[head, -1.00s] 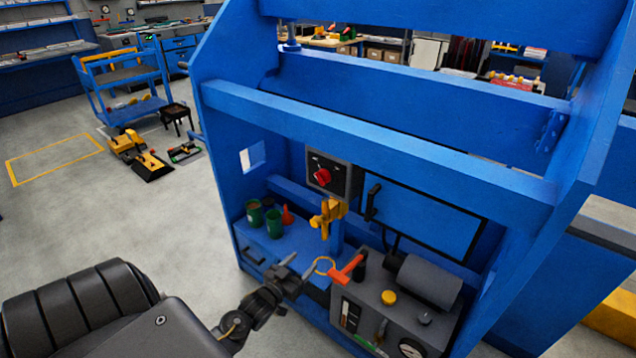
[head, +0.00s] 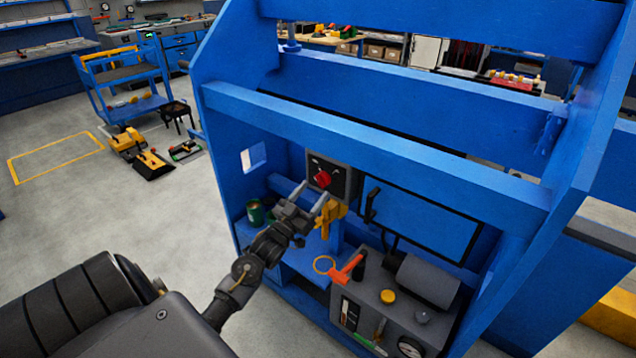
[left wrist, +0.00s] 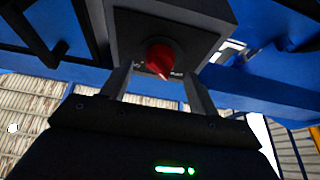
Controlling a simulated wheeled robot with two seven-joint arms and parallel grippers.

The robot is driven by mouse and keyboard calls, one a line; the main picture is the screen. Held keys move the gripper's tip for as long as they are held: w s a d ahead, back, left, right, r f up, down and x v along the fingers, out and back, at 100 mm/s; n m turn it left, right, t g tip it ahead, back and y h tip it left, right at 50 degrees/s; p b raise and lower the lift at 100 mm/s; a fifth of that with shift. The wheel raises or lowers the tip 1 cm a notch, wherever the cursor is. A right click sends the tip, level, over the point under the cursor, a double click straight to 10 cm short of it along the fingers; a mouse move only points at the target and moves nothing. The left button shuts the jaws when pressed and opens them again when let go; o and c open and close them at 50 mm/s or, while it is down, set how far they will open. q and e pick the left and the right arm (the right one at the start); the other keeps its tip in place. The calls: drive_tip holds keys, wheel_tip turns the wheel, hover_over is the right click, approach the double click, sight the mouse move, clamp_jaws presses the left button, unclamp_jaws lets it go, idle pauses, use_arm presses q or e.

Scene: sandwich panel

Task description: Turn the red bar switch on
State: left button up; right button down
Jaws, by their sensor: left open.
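The red bar switch (head: 323,179) sits on the face of a dark grey box (head: 343,178) on the back of the blue panel frame. In the left wrist view the red switch (left wrist: 160,60) shows above and between my fingers, with small white lettering beside it. My left gripper (head: 314,190) is open and empty, just below and in front of the switch. In the left wrist view its two fingers (left wrist: 158,88) stand apart, one on each side below the switch. Contact with it cannot be told. My right gripper is not in view.
A yellow tap-like part (head: 330,217) is close beside my left gripper. A blue crossbar (head: 370,150) runs above. A green can (head: 255,212) stands on the lower shelf. An orange-handled tool (head: 346,272) lies by a grey gauge unit (head: 372,310).

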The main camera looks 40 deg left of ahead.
sight(320, 183)
use_arm(q)
drive_tip(key=shift+p+x, duration=0.3)
drive_tip(key=shift+x, duration=1.5)
drive_tip(key=shift+c, duration=0.7)
drive_tip(key=c, duration=0.8)
